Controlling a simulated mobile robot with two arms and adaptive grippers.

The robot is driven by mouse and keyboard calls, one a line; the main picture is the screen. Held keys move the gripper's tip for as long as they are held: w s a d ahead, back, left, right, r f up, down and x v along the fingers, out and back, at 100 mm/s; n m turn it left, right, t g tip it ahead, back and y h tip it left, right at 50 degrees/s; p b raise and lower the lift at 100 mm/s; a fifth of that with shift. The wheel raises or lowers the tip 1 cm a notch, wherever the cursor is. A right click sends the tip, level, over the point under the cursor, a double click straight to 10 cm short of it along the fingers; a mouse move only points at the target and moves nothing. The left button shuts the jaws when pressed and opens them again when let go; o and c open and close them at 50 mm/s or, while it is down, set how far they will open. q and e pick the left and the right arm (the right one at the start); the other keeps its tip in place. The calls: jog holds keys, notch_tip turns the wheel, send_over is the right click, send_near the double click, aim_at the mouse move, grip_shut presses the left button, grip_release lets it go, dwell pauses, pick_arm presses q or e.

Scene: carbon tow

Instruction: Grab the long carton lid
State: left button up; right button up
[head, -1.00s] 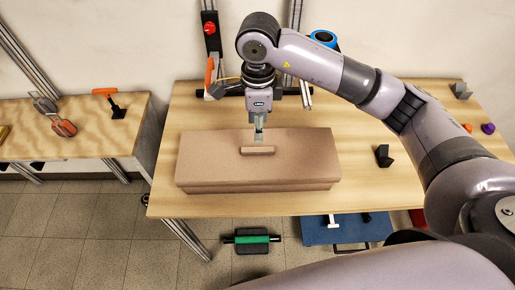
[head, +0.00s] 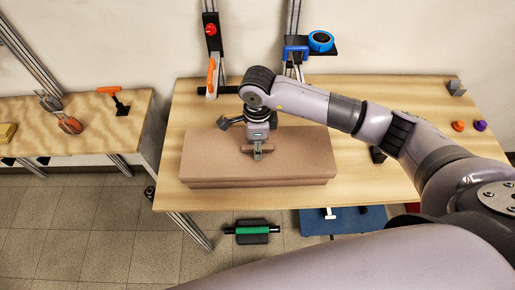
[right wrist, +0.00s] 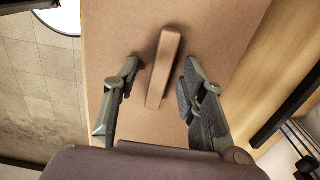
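The long carton lid (head: 208,160) is a flat brown board on top of the carton on the table, with a bar-shaped handle (head: 244,149) at its middle. My right gripper (head: 257,154) is over the handle and partly hides it. In the right wrist view the lid (right wrist: 215,30) fills the middle and its handle (right wrist: 164,67) runs lengthwise between the two open fingers (right wrist: 160,70). A gap shows on each side, so the fingers do not clasp it. I cannot tell how high the fingertips are above the lid. My left gripper is not in view.
The wooden table (head: 370,105) has free room around the carton. A dark block (head: 377,154) lies right of it. A stand with a blue round item (head: 320,41) is behind. A side bench (head: 85,135) is at left. A green roller (head: 252,231) is on the floor.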

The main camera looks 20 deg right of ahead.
jog(key=shift+c, duration=0.5)
grip_shut()
jog(key=shift+r, duration=0.15)
